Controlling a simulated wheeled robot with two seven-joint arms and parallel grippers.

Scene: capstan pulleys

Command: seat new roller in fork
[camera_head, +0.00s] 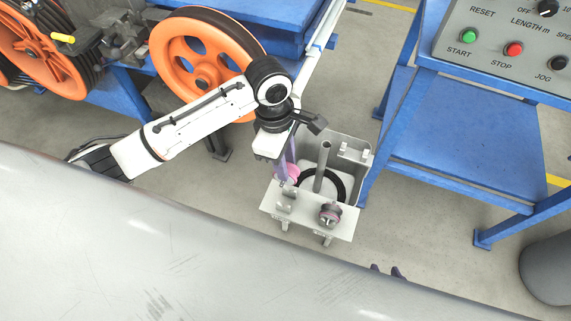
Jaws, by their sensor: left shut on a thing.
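My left gripper (289,163) points down over the left side of a grey open box-like fixture (347,222). It is shut on a small pink roller (293,173), partly hidden by the purple fingers. The roller is near the fixture's left wall, above a small upright bracket (286,197) that looks like a fork; I cannot tell whether they touch. A dark grey roller-like part (330,214) sits on the fixture's front ledge. Only the two dark fingertips of my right gripper (386,270) show, apart and empty, above the pale foreground edge.
A grey post (322,167) stands inside the fixture by a black ring (340,188). More brackets (343,149) are on its back wall. Orange pulleys (185,50) stand back left, a blue stand (450,140) with a control panel (510,45) right.

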